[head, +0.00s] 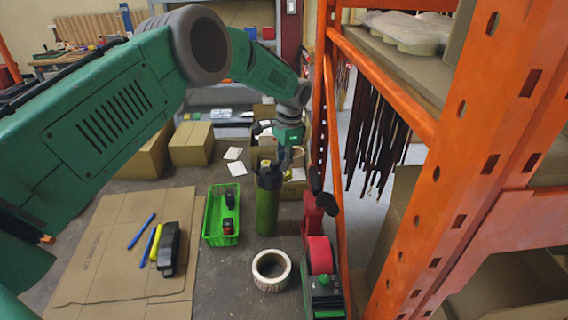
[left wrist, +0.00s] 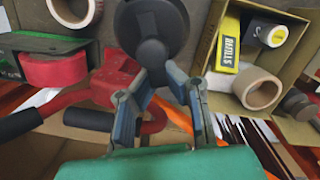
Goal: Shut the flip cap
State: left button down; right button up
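The green bottle (head: 267,207) stands upright on the table, with a dark cap (head: 269,176) on top. In the left wrist view the black cap (left wrist: 155,28) is seen from above, with a dark part reaching down between my fingertips. I cannot tell how far the flip part is raised. My left gripper (head: 284,163) is at the top of the bottle, pointing down. In the left wrist view its two fingers (left wrist: 167,85) are apart, one on each side of that dark part, with no clear grip. My right gripper is out of view.
A green bin (head: 221,236) stands left of the bottle, a tape roll (head: 271,270) in front, and a red tape dispenser (head: 319,255) to the right. An open box (left wrist: 297,62) is close behind. An orange rack (head: 440,190) bounds the right side.

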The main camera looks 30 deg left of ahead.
pick_arm(q)
jog(key=c, duration=1.5)
grip_release()
jog(key=shift+r, duration=0.1)
jog(key=shift+c, duration=0.2)
jog(key=shift+r, duration=0.25)
notch_tip(320, 180, up, 11)
jog(key=w, duration=0.1)
jog(key=shift+w+d, duration=0.15)
jog(key=shift+d, duration=0.3)
jog(key=shift+r, duration=0.1)
